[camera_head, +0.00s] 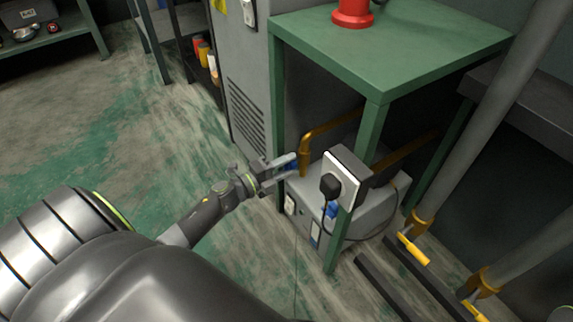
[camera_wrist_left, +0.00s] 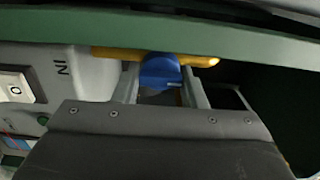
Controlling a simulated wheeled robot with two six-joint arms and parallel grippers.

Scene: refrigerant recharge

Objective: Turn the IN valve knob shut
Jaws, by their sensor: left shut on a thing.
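The IN valve knob is blue and shows in the left wrist view (camera_wrist_left: 160,72), between my two fingers and in front of a yellow-brown pipe (camera_wrist_left: 200,59). The letters IN are printed on the grey panel (camera_wrist_left: 88,68) to its left. In the head view my left gripper (camera_head: 287,166) reaches to the left side of the grey machine (camera_head: 375,210) under the green table. A bit of the blue knob (camera_head: 291,165) shows at its fingertips. The gripper is shut on the knob. The knob's exact angle is hard to tell. My right gripper is not in view.
A green table (camera_head: 420,50) with a red cylinder (camera_head: 352,12) on it stands over the machine, and its legs are close to my left gripper. A socket plate with a black plug (camera_head: 330,186) is on the front leg. Yellow-handled pipes (camera_head: 414,250) stand at right. Floor at left is clear.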

